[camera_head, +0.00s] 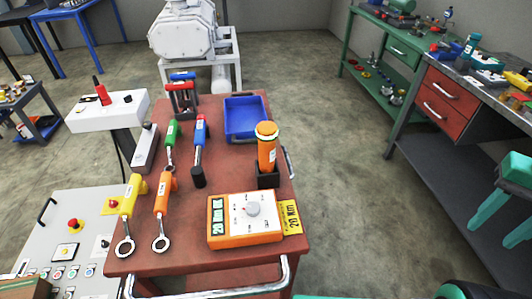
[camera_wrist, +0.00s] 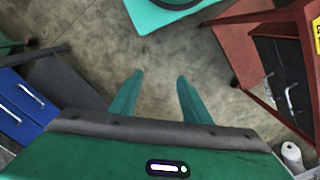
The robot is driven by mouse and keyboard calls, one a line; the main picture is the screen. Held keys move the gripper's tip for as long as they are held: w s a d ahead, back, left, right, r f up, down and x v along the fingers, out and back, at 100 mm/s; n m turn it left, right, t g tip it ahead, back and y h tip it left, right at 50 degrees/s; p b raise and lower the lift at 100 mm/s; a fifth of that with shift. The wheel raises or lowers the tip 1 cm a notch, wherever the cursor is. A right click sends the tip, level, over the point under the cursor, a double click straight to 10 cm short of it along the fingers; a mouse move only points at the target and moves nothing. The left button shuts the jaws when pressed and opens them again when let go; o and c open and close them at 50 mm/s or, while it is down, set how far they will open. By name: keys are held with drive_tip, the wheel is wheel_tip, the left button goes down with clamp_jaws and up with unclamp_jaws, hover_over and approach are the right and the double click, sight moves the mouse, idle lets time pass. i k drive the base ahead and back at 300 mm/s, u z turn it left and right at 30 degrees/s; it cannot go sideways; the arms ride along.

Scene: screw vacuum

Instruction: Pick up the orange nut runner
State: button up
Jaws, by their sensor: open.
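An orange ring-ended tool (camera_head: 163,198), which looks like the orange nut runner, lies on the red-brown cart top (camera_head: 225,180) near its front left, its ring toward the front edge. A yellow ring-ended tool (camera_head: 130,200) lies just left of it. My gripper (camera_head: 490,236) is at the right edge in the head view, well to the right of the cart. In the wrist view, its two green fingers (camera_wrist: 160,76) are apart with bare floor between them. The orange tool cannot be made out in the wrist view.
An orange cylinder (camera_head: 267,148) stands in a black holder on the cart, behind an orange control box (camera_head: 244,219). Green (camera_head: 171,135) and blue (camera_head: 200,135) tools and a blue tray (camera_head: 246,118) are farther back. A workbench (camera_head: 452,100) stands right. Floor between cart and bench is clear.

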sight(266, 131)
drive_tip(key=k, duration=0.5)
drive_tip(key=z, duration=1.9)
drive_tip(key=i, duration=1.35)
drive_tip(key=u, duration=1.9)
